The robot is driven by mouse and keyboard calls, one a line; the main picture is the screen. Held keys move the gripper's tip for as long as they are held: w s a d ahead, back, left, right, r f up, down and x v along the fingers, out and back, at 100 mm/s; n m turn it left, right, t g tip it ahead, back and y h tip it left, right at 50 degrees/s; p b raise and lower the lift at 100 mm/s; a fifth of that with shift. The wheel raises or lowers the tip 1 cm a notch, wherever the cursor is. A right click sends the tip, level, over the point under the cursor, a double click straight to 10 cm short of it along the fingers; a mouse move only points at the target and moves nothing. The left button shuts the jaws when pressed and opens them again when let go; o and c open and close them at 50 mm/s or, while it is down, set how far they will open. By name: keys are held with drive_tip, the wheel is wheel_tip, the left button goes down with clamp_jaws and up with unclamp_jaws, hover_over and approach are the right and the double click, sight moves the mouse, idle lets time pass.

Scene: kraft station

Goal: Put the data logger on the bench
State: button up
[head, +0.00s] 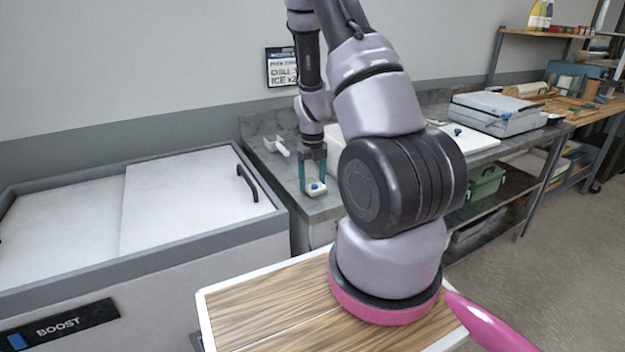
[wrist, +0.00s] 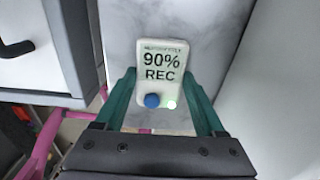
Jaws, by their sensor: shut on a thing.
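The data logger (wrist: 161,68) is a small white box with a display reading "90% REC", a blue button and a lit green-white dot. In the head view it is the small pale box (head: 316,189) at the fingertips. My gripper (wrist: 162,112) has green fingers, one on each side of the logger, and is shut on it. In the head view my gripper (head: 313,178) points down over the near end of the grey bench (head: 322,207). I cannot tell whether the logger touches the bench top.
A chest freezer (head: 190,200) with a black handle stands left of the bench. A white object (head: 276,145) lies at the bench's back left. A grey boxy device (head: 497,112) and a white board (head: 470,140) are farther right. A green crate (head: 486,182) sits on the shelf below.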

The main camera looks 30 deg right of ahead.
drive_tip(key=o, duration=1.4)
wheel_tip(320, 180, up, 12)
wheel_tip(320, 180, up, 8)
drive_tip(key=n+t+y, duration=0.1)
drive_tip(key=n+t, duration=0.1)
drive_tip(key=n, duration=0.4)
hover_over(312, 182)
drive_tip(key=s+a, duration=0.2)
drive_tip(key=a, duration=0.2)
drive_tip(key=shift+s+a+r+n+t+y, duration=0.15)
drive_tip(key=shift+s+a+r+n+t, duration=1.05)
drive_tip(key=shift+s+r+n, duration=2.5)
drive_tip(key=shift+s+a+r+n+t+y, duration=0.2)
drive_tip(key=shift+s+a+r+n+t, duration=0.35)
drive_tip(key=shift+s+a+r+n, duration=3)
drive_tip(key=shift+s+d+r+n+t+y, duration=0.2)
drive_tip(key=shift+s+r+n+t, duration=1.3)
drive_tip(key=shift+n, duration=4.05)
